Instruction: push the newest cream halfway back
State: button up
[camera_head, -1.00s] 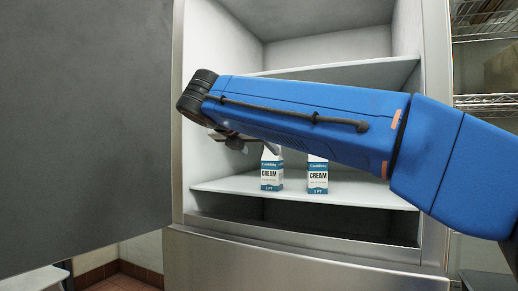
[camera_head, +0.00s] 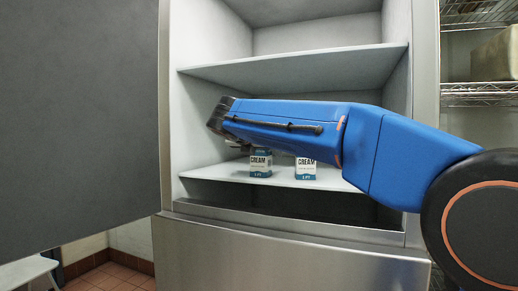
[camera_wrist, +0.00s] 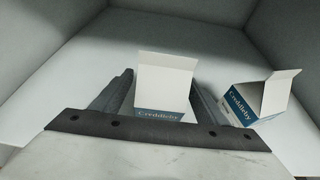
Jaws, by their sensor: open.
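Two white and blue cream cartons stand upright on the lower shelf of the open fridge. The left carton (camera_head: 261,164) and the right carton (camera_head: 305,169) are partly covered at the top by my blue arm. My gripper (camera_wrist: 160,92) is open, with one finger on each side of one carton (camera_wrist: 165,72) in the wrist view. That carton is between the fingers; I cannot tell whether they touch it. The other carton (camera_wrist: 262,98) stands to the right, outside the fingers. No date is readable, so I cannot tell which is newest.
The fridge's lower shelf (camera_head: 215,172) has free room behind and beside the cartons. The upper shelf (camera_head: 300,70) lies above my arm. The open grey door (camera_head: 80,120) fills the left. A wire rack (camera_head: 480,90) stands at the right.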

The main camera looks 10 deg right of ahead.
jog(key=shift+x, duration=0.85)
